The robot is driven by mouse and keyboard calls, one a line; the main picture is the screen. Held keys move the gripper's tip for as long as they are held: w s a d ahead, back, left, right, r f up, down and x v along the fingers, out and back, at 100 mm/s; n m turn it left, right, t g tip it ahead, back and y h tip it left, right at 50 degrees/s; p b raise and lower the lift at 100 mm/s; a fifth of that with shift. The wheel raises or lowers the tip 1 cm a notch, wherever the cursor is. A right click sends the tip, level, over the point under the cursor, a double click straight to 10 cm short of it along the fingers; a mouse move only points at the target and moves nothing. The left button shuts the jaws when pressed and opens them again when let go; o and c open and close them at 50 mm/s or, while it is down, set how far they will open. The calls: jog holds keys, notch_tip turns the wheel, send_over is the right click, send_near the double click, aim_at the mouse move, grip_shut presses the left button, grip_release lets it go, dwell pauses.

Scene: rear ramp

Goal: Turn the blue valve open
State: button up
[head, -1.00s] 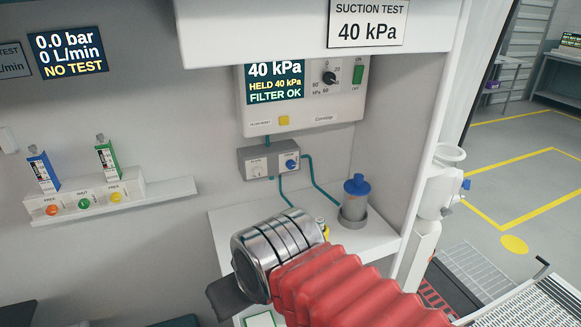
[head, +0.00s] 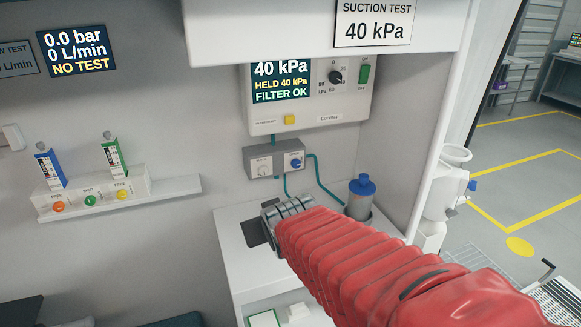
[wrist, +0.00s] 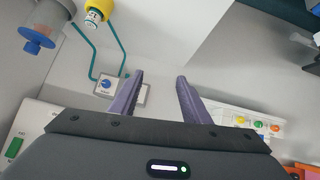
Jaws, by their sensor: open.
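A blue knob (head: 297,163) sits on the right half of a small grey wall box (head: 262,168) under the suction unit. It also shows in the wrist view (wrist: 107,84), just left of my left finger and apart from it. A flowmeter with a blue body (head: 49,167) stands on the wall shelf at left; I cannot tell which of these is the valve meant. My gripper (wrist: 159,78) is open and empty, its two purple fingers pointing at the wall. In the head view its fingers are hidden behind my red-sleeved arm.
The suction unit (head: 330,88) hangs above the grey box. Green-blue tubes (head: 326,182) run down by a blue-capped canister (head: 360,198) on the white counter (head: 228,222).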

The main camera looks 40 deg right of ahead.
jog(key=w+d+f+t, duration=0.2)
jog(key=w+d+t, duration=0.1)
jog(key=d, duration=0.6)
jog(key=w+d+f+t+h, duration=0.1)
jog(key=w+d+t, duration=0.2)
jog(key=d, duration=0.7)
jog(key=shift+d+f+m+t, duration=0.2)
jog(key=shift+f+m+t, duration=0.2)
jog(key=shift+t, duration=0.6)
jog(key=shift+w, duration=0.15)
